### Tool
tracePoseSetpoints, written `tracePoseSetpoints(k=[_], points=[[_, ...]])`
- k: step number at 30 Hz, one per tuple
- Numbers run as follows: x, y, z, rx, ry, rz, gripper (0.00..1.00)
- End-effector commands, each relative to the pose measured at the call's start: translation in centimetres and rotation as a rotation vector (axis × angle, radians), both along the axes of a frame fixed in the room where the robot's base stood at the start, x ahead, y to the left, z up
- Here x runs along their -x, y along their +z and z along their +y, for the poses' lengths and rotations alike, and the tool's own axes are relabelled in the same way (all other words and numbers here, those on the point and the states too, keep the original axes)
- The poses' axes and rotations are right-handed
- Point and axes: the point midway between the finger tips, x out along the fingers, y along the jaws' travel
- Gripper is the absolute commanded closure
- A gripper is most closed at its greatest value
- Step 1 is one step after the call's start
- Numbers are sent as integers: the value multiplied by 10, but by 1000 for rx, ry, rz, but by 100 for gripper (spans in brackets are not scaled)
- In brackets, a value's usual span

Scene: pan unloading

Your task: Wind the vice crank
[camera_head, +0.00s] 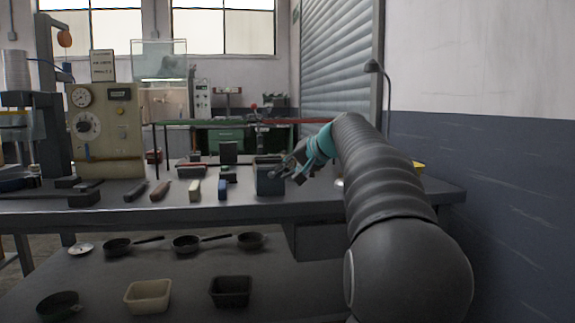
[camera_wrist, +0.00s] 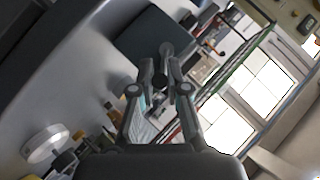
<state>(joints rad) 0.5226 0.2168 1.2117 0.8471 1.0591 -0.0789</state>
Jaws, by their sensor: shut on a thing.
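A blue-grey block (camera_head: 269,182), which looks like the vice, stands near the front edge of the workbench (camera_head: 330,205). My gripper (camera_head: 284,172) is at its right side, with the arm reaching in from the right. In the wrist view the same dark block (camera_wrist: 142,42) lies just beyond the fingertips. A small grey crank handle (camera_wrist: 166,49) sticks out from it. My gripper (camera_wrist: 161,72) is shut on this handle, with one finger on each side. The crank's lower part is hidden by the fingers.
A beige gauge machine (camera_head: 110,130) stands further left. A lower shelf holds several pans (camera_head: 187,244) and a black tray (camera_head: 231,291). A wall is close on the right.

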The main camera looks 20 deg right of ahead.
Motion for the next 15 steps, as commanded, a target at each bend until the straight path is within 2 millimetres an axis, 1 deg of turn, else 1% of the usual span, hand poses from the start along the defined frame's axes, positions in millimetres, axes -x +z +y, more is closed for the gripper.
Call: tracePoseSetpoints(k=[1,15], points=[[-1,6,3,44,3,8,100],[-5,15,18,471,5,131,100]])
